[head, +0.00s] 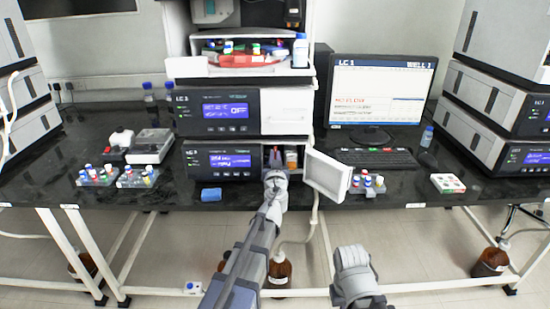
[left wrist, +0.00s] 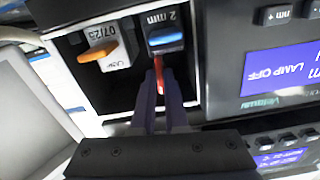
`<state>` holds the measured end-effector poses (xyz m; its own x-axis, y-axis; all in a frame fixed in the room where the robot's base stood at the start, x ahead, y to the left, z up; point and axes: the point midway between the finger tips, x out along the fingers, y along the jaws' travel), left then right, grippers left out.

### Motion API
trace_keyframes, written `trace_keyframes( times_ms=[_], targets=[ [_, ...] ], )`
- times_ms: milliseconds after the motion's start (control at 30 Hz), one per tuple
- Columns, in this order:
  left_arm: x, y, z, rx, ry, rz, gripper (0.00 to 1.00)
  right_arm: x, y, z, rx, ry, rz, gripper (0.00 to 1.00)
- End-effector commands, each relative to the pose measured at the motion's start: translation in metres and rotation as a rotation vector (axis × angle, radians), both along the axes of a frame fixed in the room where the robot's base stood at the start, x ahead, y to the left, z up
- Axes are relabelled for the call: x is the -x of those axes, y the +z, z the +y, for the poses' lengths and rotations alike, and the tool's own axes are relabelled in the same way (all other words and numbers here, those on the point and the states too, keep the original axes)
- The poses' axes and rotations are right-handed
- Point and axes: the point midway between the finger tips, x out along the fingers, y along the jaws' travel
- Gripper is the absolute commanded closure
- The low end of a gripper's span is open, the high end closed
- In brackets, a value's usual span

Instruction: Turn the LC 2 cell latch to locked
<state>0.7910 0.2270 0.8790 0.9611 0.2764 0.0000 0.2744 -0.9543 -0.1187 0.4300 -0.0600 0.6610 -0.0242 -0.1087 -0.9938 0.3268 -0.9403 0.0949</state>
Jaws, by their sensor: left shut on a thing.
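The open cell compartment is in the lower module (head: 222,160) of the middle stack, whose label I cannot read. In the left wrist view a red latch lever (left wrist: 159,72) stands below a black cell block (left wrist: 163,38) marked "2 mm" with a blue front. My left gripper (left wrist: 158,88) is shut on the red lever, one finger on each side. In the head view my left gripper (head: 276,166) reaches into the compartment and hides part of it. Of my right arm only a grey link shows at the bottom; its fingers do not show.
A white door (head: 328,177) hangs open right of the compartment. A blue sponge (head: 211,194) lies at the bench edge. Vial racks (head: 367,184) stand on both sides.

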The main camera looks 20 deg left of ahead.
Motion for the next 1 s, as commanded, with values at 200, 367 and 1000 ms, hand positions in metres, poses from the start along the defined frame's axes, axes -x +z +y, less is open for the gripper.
trace_keyframes(
  times_ms=[200, 367, 1000],
  targets=[
    [0.0008, -0.0003, -0.0004, 0.086, -0.001, -0.024, 1.00, 0.0000, -0.0003, 0.0000, 0.000, 0.000, 0.000, 1.00],
    [0.0008, -0.0003, -0.0003, 0.117, -0.001, -0.034, 1.00, 0.0000, -0.0003, 0.0000, 0.000, 0.000, 0.000, 1.00],
    [0.0007, -0.0003, -0.0004, 0.131, -0.001, -0.037, 0.74, 0.0000, -0.0002, 0.0000, 0.000, 0.000, 0.000, 1.00]
  ],
)
